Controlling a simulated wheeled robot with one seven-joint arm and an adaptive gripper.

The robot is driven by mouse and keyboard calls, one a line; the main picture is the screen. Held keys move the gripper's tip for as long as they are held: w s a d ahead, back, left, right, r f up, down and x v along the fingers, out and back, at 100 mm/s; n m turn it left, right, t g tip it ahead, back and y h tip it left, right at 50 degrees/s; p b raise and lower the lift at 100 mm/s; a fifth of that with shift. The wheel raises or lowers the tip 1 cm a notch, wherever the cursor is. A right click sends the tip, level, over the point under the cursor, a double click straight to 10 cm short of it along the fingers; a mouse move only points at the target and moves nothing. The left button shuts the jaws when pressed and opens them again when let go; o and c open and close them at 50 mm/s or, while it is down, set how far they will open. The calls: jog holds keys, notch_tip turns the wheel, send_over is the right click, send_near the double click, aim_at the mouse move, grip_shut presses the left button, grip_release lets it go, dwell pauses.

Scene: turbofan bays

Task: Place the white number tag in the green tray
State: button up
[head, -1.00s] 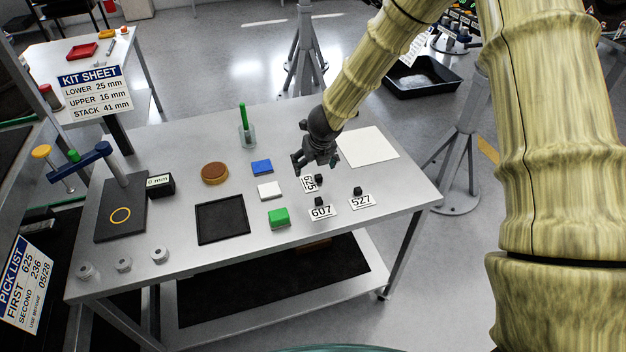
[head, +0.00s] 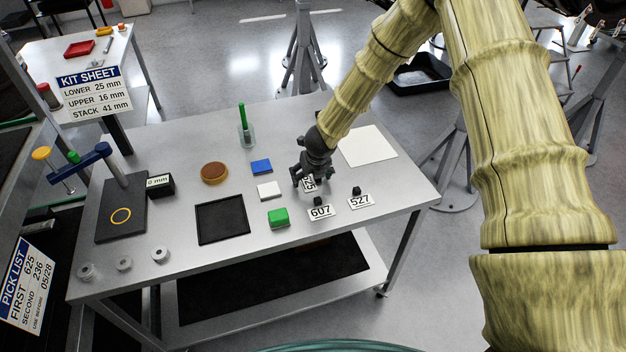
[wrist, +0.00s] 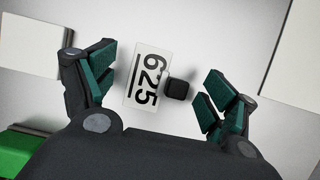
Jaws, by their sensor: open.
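A white number tag reading 625 (wrist: 148,80) lies on the table with a black knob (wrist: 176,89) at its side. My gripper (head: 307,183) is open just above it, and the wrist view shows the tag and knob between the two spread fingers, untouched. In the head view the gripper hides most of this tag (head: 310,186). Two more white tags, 607 (head: 320,212) and 527 (head: 360,201), lie nearer the front edge, each with a black knob. I see no clear green tray; a teal curved edge (head: 335,347) shows at the bottom, and I cannot tell what it is.
A green block (head: 278,217), white block (head: 268,191), blue block (head: 261,167) and black tray (head: 222,222) are left of the tags. A white sheet (head: 368,146) lies behind right. The pick list (head: 25,285) reads first 625, second 236. A red tray (head: 80,50) is on the far table.

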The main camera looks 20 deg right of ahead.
jog(key=shift+w+f, duration=0.1)
jog(key=shift+c, duration=0.4)
jog(key=c, duration=1)
